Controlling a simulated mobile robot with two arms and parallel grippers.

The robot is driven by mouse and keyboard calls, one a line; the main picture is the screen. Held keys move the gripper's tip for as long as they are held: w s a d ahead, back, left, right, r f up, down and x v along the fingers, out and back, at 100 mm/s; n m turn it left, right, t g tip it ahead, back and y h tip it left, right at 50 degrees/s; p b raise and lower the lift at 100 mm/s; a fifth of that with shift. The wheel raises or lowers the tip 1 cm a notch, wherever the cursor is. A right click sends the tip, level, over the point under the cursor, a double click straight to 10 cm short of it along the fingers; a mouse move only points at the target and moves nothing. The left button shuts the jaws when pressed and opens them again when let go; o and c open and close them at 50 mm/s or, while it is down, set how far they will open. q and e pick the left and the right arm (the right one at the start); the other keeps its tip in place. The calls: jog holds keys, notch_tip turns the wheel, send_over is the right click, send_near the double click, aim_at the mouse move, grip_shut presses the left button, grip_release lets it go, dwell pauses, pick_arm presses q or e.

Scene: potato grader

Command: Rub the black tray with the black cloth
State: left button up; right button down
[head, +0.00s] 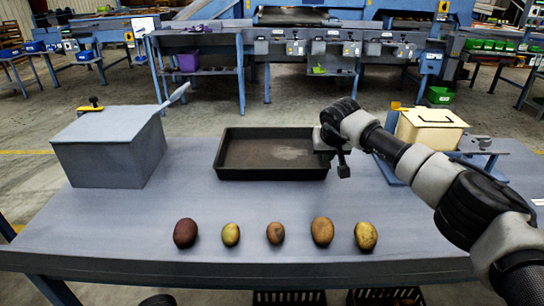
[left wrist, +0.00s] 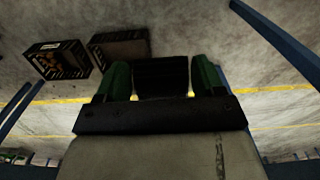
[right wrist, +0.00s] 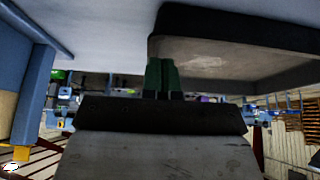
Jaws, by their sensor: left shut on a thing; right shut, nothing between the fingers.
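The black tray (head: 222,160) lies flat on the table, with a pale smudge on its floor right of centre; it also shows in the right wrist view (right wrist: 165,22). My right gripper (head: 343,168) is at the tray's right end. Its green fingers (right wrist: 162,72) are shut together and empty beside the tray's wall; I cannot tell whether they touch it. My left gripper (left wrist: 162,75) shows only in its wrist view, its green fingers apart around a dark piece, apparently the black cloth (left wrist: 162,82). It points toward the floor, away from the tray.
Several potatoes (head: 323,231) lie in a row along the table's (head: 120,220) front. A grey box (head: 105,150) stands at the left and a cream box (head: 428,130) at the back right. Black crates (left wrist: 57,62) are below. The tabletop between tray and potatoes is clear.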

pick_arm(q)
jog(key=shift+f+b, duration=0.3)
pick_arm(e)
jog(key=shift+f, duration=0.6)
pick_arm(q)
jog(key=shift+r, duration=0.1)
pick_arm(e)
jog(key=shift+r, duration=0.15)
pick_arm(q)
jog(key=shift+r+p, duration=2.15)
jog(key=shift+p, duration=0.1)
pick_arm(e)
notch_tip(320, 180, up, 6)
jog(key=shift+f, duration=0.1)
